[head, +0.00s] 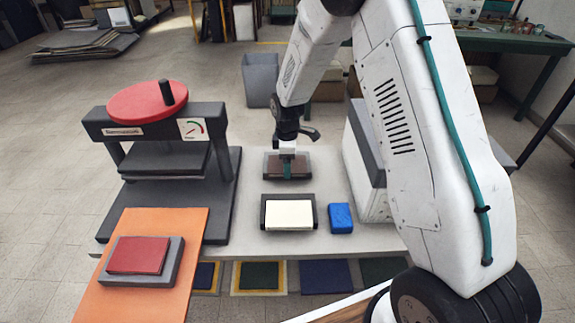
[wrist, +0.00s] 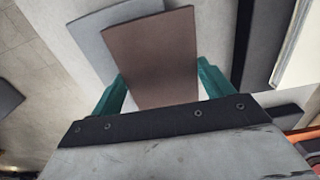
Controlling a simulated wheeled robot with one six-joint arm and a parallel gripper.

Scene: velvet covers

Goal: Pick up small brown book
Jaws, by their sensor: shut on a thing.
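The small brown book (wrist: 155,45) lies between the two green fingers of my gripper (wrist: 160,82) in the wrist view, and the fingers are shut on its sides. In the head view my gripper (head: 287,168) points down at the back of the pale table, with the brown book (head: 303,169) at its fingertips. A grey slab (wrist: 98,40) shows behind the book and sits askew to it. I cannot tell whether the book still touches the slab.
A dark tray with a cream block (head: 289,214) and a blue block (head: 341,217) stand in front. A press with a red wheel (head: 147,102) is at left. An orange board (head: 190,240) carries a red book (head: 138,255) on a grey slab. A grey-white box (head: 368,165) stands right.

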